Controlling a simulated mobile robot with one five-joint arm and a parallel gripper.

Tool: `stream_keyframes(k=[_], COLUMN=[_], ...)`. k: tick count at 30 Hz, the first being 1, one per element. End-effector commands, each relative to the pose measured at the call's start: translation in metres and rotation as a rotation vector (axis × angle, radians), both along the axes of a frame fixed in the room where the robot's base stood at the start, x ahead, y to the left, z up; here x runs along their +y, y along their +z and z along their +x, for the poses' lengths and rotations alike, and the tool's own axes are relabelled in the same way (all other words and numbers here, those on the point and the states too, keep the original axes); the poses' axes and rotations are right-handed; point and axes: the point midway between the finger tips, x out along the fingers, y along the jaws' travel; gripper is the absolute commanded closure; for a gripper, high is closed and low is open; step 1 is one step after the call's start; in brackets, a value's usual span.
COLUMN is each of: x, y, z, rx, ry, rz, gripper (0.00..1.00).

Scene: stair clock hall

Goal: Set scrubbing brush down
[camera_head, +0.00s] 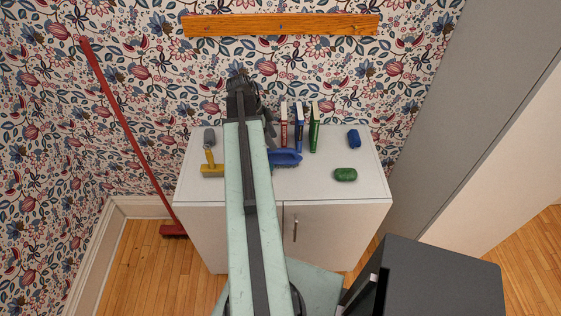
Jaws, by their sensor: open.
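A blue object with a loop-like handle, which looks like the scrubbing brush (286,158), lies on the white cabinet top (370,185), just right of my arm. My arm covers its left end. My gripper (268,122) is dark and partly hidden behind the end of my arm. It is over the back of the cabinet top, a little above the blue brush in the picture. It is open, and I see nothing held in it.
A yellow-handled tool (211,168) lies left of my arm. Several upright books (299,127) stand behind the brush. A green object (345,174) and a blue block (354,139) lie to the right. A red broom (130,135) leans at left. Front right of the top is clear.

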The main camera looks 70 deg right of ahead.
Motion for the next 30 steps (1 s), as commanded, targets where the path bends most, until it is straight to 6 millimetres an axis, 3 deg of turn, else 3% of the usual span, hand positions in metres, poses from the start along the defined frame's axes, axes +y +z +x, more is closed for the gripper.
stream_keyframes(k=[8,14,22,30], x=[-0.003,-0.004,-0.01,-0.011], y=[-0.025,-0.029,-0.071,-0.069], z=[-0.008,-0.011,-0.029,-0.031], rx=[0.0,0.0,0.0,0.001], ry=[0.002,0.003,0.003,0.004], rz=[0.001,0.001,0.001,0.001], gripper=[0.51,0.51,0.51,0.54])
